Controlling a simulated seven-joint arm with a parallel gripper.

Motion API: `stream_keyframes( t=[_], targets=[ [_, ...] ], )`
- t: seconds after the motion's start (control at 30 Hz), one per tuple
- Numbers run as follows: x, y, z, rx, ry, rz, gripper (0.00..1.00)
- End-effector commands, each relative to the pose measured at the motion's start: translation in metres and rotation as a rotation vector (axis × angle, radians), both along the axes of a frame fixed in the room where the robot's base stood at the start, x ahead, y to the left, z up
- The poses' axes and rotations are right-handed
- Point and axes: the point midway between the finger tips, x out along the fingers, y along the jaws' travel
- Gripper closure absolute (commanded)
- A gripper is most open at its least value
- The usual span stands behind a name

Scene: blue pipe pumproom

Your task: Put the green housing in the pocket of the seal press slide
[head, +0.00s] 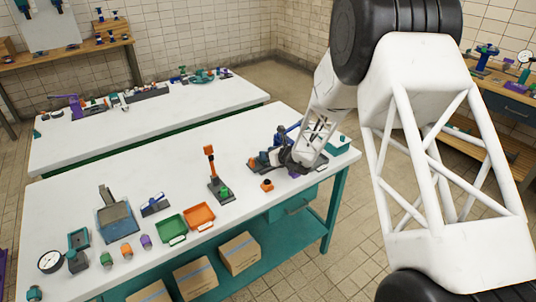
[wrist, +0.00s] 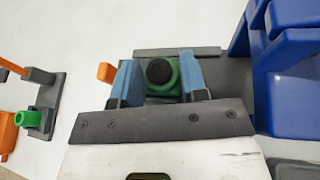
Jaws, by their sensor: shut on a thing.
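The green housing (wrist: 154,90), with a dark round opening on top, sits between the two blue fingers of my gripper (wrist: 161,82) in the wrist view. My gripper is shut on it. It is over or on the dark grey slide of the seal press, with a grey rail (wrist: 178,52) just beyond it. Whether it is seated in the pocket cannot be told. The blue seal press (wrist: 290,65) stands at the right of the wrist view. In the head view, the press (head: 283,136) is partly covered by my gripper (head: 290,166), and the housing is hidden.
An orange part (head: 267,185) lies on the table in front of the press. A stand with an orange lever (head: 210,160) and a green part is to the left. Green (head: 172,230) and orange (head: 200,216) trays lie further left. Bare white tabletop separates these.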

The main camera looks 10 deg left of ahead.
Motion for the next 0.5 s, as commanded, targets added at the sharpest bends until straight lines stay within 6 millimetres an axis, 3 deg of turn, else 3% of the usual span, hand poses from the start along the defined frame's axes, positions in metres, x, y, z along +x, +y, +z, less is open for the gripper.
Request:
stream_keyframes(
  t=[0.37, 0.4, 0.5],
  targets=[
    [0.0001, 0.0000, -0.0020, 0.000, 0.000, 0.000, 1.00],
    [0.0000, 0.0000, -0.0023, 0.000, 0.000, 0.000, 0.57],
    [0.0001, 0.0000, -0.0021, 0.000, 0.000, 0.000, 0.41]
  ],
)
